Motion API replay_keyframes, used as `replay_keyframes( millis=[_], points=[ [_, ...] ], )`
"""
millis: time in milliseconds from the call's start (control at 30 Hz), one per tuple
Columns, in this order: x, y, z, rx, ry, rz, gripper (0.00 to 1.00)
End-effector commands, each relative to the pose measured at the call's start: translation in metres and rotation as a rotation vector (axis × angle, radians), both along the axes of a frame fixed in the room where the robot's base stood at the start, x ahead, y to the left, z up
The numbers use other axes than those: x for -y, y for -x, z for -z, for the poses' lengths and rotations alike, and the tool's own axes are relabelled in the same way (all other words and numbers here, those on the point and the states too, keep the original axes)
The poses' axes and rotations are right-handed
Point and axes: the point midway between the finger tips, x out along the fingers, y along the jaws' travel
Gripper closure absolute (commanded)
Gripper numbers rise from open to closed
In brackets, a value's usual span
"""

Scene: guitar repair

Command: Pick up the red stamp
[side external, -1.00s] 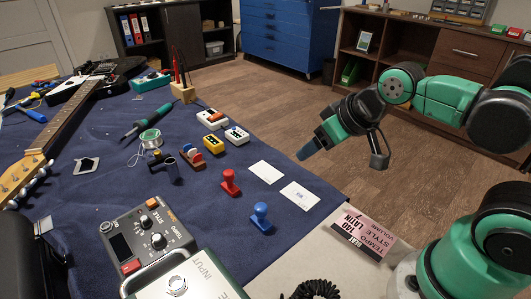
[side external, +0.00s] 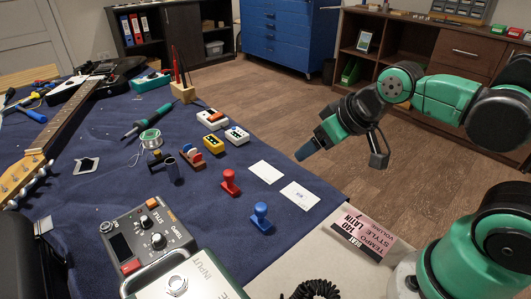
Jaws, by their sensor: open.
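The red stamp (side external: 230,182) stands upright on the blue cloth (side external: 110,190), left of the two white cards. My gripper (side external: 304,156) is up and to the right of the stamp, apart from it, near the right edge of the cloth. It is open and holds nothing that I can see.
A blue stamp (side external: 261,216) stands close in front of the red one. White cards (side external: 300,195) lie to the right. A guitar (side external: 52,128) lies at left.

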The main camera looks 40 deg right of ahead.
Motion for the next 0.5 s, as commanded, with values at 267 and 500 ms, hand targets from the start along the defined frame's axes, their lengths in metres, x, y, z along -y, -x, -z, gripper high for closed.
replay_keyframes(
  millis=[267,500],
  points=[
    [-0.018,-0.039,-0.004,-0.087,0.042,-0.214,0.33],
    [-0.047,-0.091,0.02,-0.174,0.079,-0.531,0.33]
  ],
)
